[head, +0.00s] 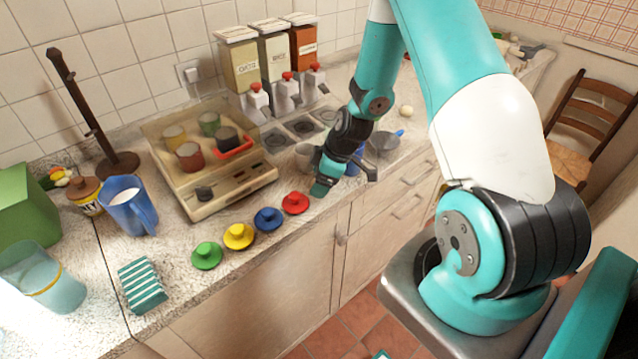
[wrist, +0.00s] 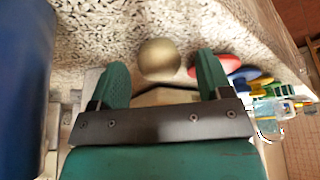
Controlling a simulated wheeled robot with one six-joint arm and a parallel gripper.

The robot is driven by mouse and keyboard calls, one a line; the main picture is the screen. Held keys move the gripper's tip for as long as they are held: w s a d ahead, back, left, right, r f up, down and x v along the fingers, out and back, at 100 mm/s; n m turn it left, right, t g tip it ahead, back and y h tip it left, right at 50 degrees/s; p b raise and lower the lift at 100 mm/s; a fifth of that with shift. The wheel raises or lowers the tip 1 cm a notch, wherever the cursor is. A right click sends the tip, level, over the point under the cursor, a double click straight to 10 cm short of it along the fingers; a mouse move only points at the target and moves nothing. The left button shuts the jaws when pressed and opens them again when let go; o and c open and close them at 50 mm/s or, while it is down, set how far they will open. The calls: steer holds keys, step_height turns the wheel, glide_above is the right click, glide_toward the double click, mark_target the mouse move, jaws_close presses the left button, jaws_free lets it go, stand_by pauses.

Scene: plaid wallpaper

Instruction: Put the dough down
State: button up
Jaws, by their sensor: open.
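The dough is a beige ball (wrist: 159,58) on the speckled counter in the wrist view, seen between and beyond my two green fingertips. My gripper (wrist: 163,78) is open, with a visible gap from each finger to the ball. In the head view my gripper (head: 324,182) is low at the counter's front edge, right of the red lid. A pale rounded shape (head: 304,154) shows just behind it there; I cannot tell if it is the dough.
Red (head: 295,203), blue (head: 268,219), yellow (head: 239,236) and green (head: 206,255) knobbed lids line the front edge. A blue item (head: 353,162) is close beside my gripper. A small pale ball (head: 405,111) lies farther back.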

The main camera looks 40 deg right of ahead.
steer(key=c, duration=1)
steer(key=shift+r, duration=0.1)
steer(key=shift+c, duration=0.2)
